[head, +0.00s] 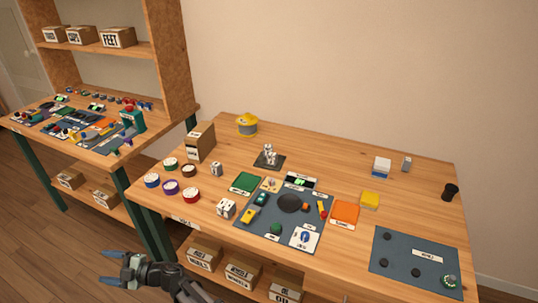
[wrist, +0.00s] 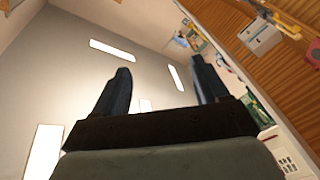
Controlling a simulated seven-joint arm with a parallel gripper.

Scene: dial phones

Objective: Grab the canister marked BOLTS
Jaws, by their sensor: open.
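No canister with a readable BOLTS label shows; the lettering is too small. Several round tins with coloured rims and pale tops stand at the left of the near table: green (head: 170,163), red (head: 188,170), blue (head: 152,180), purple (head: 170,187) and another red one (head: 190,196). A yellow lidded pot (head: 247,125) stands at the back, and a black cup (head: 450,192) at the far right. My gripper (head: 108,268) is open and empty, off the table's front left, low and apart from the tins.
The wooden table (head: 330,150) carries a dark mat (head: 245,235) with phone parts and a second mat (head: 420,280) at right. A cardboard box (head: 200,142) stands behind the tins. Labelled boxes (head: 205,253) sit underneath. A second workbench (head: 100,145) stands left.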

